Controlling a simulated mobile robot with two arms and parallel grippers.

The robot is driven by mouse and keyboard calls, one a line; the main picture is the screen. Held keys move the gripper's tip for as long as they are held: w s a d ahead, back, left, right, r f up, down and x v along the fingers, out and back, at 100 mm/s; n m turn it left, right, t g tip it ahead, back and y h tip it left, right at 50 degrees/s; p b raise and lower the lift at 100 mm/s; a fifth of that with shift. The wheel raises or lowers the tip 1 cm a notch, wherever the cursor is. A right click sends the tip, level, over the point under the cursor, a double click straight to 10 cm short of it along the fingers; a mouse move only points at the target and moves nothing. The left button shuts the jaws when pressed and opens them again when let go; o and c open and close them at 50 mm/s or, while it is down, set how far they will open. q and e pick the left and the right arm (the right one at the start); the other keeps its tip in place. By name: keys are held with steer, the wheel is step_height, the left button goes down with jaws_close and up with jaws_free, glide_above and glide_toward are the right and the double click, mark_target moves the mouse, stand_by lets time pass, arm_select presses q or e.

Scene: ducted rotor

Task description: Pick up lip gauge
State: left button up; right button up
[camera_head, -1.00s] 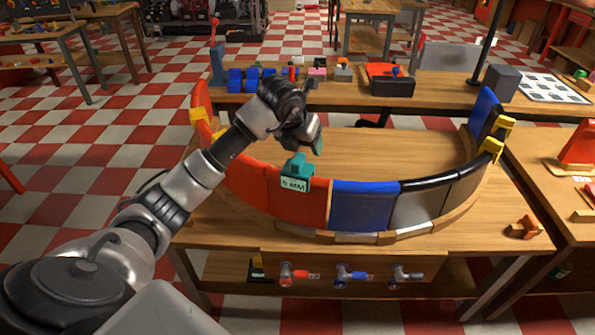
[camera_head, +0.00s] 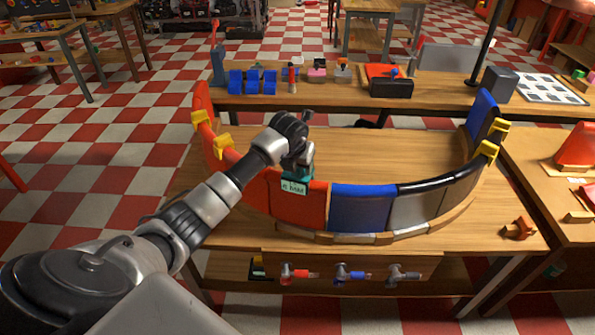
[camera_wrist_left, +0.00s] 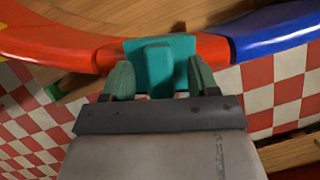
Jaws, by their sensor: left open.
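The lip gauge (camera_head: 294,187) is a teal piece with a pale label, sitting on the upper rim of the red wall panel (camera_head: 312,206). In the left wrist view the teal gauge (camera_wrist_left: 158,62) straddles the red rim, close to the blue panel. My left gripper (camera_head: 300,170) is directly over the gauge and hides its upper part. In the left wrist view its two green fingers (camera_wrist_left: 158,80) are open, one on each side of the gauge's upright tab. I cannot tell whether they touch it. My right gripper is not in view.
The curved wall of red, blue (camera_head: 362,207) and grey panels stands on a wooden table (camera_head: 400,150). Yellow clamps (camera_head: 222,146) grip its left and right ends. A back bench holds blue blocks (camera_head: 252,81) and a black-and-red box (camera_head: 388,80). The tabletop inside the curve is clear.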

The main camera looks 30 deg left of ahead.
arm_select(q)
steer(key=shift+w+f, duration=0.1)
steer(key=shift+f, duration=0.1)
steer(key=shift+r, duration=0.1)
steer(key=c, duration=1.1)
steer(key=shift+o, duration=0.2)
steer(key=shift+a+r+b, duration=0.1)
steer(key=shift+r+b, duration=0.3)
steer(key=shift+r, duration=0.15)
step_height(320, 180, up, 3)
steer(key=shift+f+b, duration=0.15)
steer(key=shift+b, duration=0.5)
steer(key=s+d+r, duration=0.3)
steer(key=d+r, duration=0.8)
steer(key=r, duration=0.1)
steer(key=shift+s+d, duration=0.15)
steer(key=shift+s, duration=0.1)
